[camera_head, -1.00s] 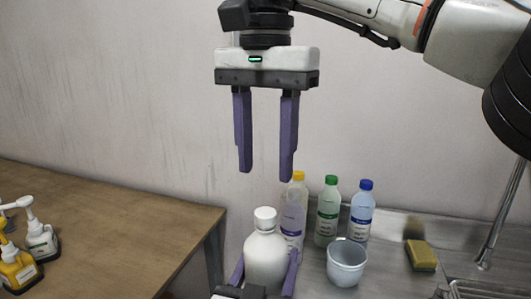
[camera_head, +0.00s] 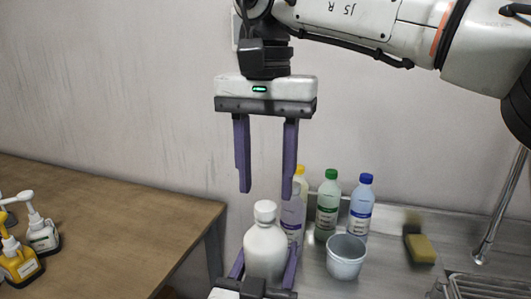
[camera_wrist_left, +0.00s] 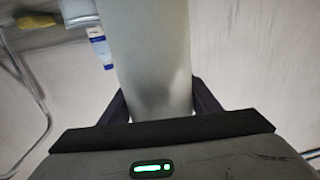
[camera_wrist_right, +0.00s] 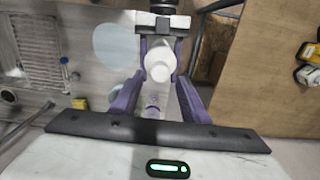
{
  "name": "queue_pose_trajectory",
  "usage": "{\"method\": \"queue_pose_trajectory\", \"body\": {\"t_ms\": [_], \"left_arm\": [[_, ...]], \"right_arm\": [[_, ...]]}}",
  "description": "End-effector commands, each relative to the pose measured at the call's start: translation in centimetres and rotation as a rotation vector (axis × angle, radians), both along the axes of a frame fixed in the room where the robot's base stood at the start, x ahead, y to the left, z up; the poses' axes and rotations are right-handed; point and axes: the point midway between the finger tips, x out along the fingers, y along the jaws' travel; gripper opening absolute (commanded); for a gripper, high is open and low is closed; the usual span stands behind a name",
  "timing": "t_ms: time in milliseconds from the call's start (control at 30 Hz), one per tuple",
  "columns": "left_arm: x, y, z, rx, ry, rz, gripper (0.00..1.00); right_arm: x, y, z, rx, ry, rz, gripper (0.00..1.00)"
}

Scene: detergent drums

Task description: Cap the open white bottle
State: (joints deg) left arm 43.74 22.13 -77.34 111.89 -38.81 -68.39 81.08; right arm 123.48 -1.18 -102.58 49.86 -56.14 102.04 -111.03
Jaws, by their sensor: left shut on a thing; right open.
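The white bottle (camera_head: 265,250) stands upright between the fingers of my left gripper (camera_head: 264,272), which is shut on its body. A white cap (camera_head: 265,211) sits on its neck; how tightly it sits I cannot tell. The bottle fills the middle of the left wrist view (camera_wrist_left: 148,50). My right gripper (camera_head: 267,195) is open and empty, pointing down, with its fingertips just above the cap and apart from it. In the right wrist view, the cap (camera_wrist_right: 160,70) shows between the two purple fingers.
Bottles with green (camera_head: 328,212) and blue (camera_head: 361,212) caps, a yellow-capped one (camera_head: 299,172) and a white cup (camera_head: 346,256) stand close behind and right of the bottle. A sponge (camera_head: 420,248) lies farther right. Pump bottles (camera_head: 42,234) stand on the wooden table (camera_head: 120,235) at left.

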Motion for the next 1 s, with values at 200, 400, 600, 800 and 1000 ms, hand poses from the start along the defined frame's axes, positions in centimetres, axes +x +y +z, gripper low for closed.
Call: {"method": "queue_pose_trajectory", "body": {"t_ms": [200, 400, 600, 800, 1000], "left_arm": [[0.0, 0.0, 0.0, 0.000, 0.000, 0.001, 0.00], [0.0, 0.0, 0.0, 0.000, 0.000, 0.001, 0.00], [0.0, 0.0, 0.0, 0.000, 0.000, 0.001, 0.00], [0.0, 0.0, 0.0, 0.000, 0.000, 0.001, 0.00], [0.0, 0.0, 0.0, 0.000, 0.000, 0.001, 0.00]], "right_arm": [[0.0, 0.0, -2.7, 0.000, 0.001, 0.000, 0.42], [-0.1, 0.0, -3.5, 0.001, 0.001, 0.000, 0.42], [0.0, 0.0, -3.5, 0.001, 0.001, 0.000, 0.42], [0.0, 0.0, -3.5, 0.001, 0.000, 0.000, 0.11], [0.0, 0.0, -3.5, 0.001, 0.000, 0.000, 0.00]]}}
